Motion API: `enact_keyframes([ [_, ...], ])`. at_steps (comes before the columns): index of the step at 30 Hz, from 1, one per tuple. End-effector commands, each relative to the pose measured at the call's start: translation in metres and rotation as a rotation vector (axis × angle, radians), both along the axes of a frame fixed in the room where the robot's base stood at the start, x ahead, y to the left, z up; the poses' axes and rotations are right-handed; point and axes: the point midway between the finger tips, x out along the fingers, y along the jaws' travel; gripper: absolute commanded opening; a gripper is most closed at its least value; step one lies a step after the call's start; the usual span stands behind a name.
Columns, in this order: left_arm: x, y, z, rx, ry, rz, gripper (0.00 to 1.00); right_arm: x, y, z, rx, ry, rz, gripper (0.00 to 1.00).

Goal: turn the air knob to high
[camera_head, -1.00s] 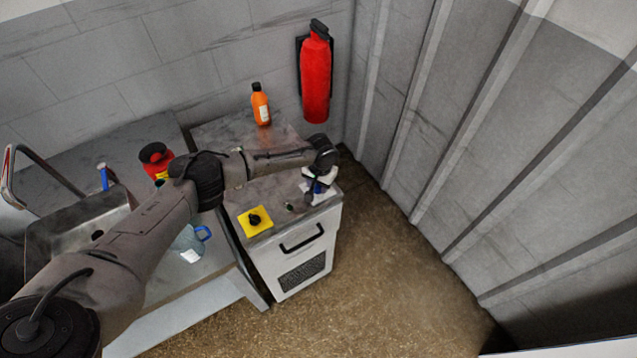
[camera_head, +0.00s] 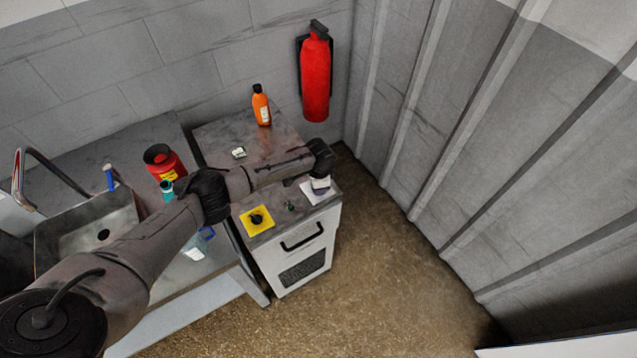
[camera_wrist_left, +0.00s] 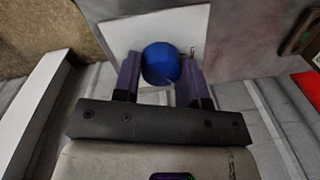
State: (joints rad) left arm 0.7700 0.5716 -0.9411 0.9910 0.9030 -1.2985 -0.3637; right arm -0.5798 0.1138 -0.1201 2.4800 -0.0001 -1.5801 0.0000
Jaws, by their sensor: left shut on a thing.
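A round blue knob (camera_wrist_left: 161,63) sits on a white plate (camera_wrist_left: 188,28) with a small marking beside it; I take it as the air knob. In the wrist view my left gripper (camera_wrist_left: 159,73) has one finger on each side of the knob and is shut on it. In the head view my left gripper (camera_head: 319,184) is over the white plate (camera_head: 313,195) at the right front corner of the cabinet top, and the knob is mostly hidden under it. My right gripper is in neither view.
The white-fronted cabinet (camera_head: 287,257) also carries a black knob on a yellow plate (camera_head: 257,229), a small green part (camera_head: 291,206), and an orange bottle (camera_head: 261,106). A red extinguisher (camera_head: 316,78) hangs behind. A sink (camera_head: 70,222) and red container (camera_head: 171,169) are left. Floor at right is clear.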

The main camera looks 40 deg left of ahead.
Motion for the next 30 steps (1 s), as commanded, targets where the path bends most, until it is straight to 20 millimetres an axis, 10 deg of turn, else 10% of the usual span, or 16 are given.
enact_keyframes([
  [30,0.0001,-0.0013,0.0014,-0.001,-0.002,-0.321,0.15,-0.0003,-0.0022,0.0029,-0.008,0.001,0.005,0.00],
])
